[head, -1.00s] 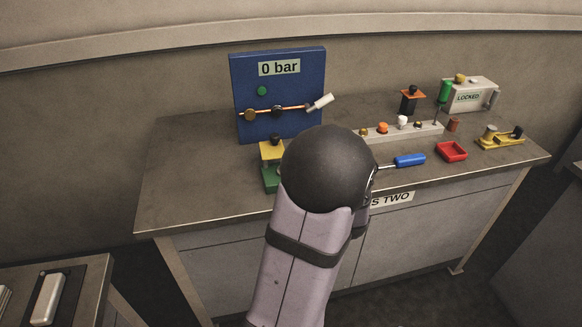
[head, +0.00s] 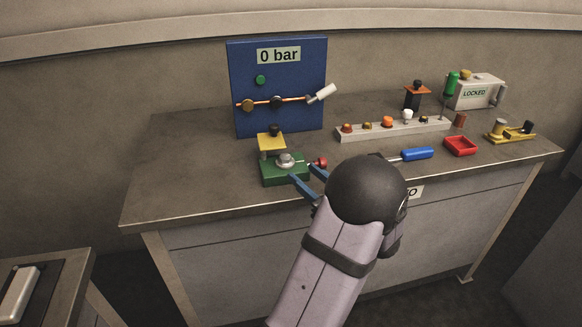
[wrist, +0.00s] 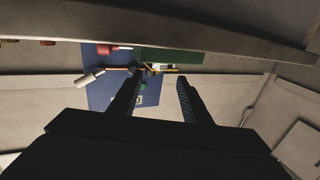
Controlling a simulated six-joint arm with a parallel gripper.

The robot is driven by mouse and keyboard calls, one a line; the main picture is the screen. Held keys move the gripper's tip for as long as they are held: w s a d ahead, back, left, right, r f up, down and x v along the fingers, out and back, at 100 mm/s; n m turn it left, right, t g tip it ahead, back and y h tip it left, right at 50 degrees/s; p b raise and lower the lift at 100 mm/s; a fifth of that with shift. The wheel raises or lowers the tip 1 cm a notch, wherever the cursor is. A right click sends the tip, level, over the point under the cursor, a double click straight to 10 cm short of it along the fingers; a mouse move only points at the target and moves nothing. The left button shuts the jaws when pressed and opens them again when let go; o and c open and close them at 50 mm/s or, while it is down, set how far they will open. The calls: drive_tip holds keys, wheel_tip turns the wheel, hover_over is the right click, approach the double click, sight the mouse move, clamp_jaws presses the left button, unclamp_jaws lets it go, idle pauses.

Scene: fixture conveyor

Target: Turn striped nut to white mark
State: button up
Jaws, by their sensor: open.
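A green block (head: 270,177) stands at the front left of the bench, with a silver round nut-like part (head: 286,160) on top and a red knob (head: 320,162) at its right. I cannot make out a stripe or a white mark at this size. My gripper (head: 303,173) is open and empty, its two blue fingers pointing at the block's front right side. In the wrist view my gripper (wrist: 160,77) shows its fingers apart, with the green block (wrist: 170,56) beyond the tips and the red knob (wrist: 105,50) to the left.
A yellow plate (head: 271,142) with a black knob stands behind the nut. The blue panel (head: 300,65) reading "0 bar" carries a pipe and a white handle (head: 322,94). To the right are a knob strip (head: 395,131), a blue-handled tool (head: 418,153) and a red tray (head: 460,153).

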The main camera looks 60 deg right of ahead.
sight(289, 161)
drive_tip(key=shift+p+x, duration=0.35)
drive_tip(key=shift+x, duration=3.35)
drive_tip(key=c, duration=1)
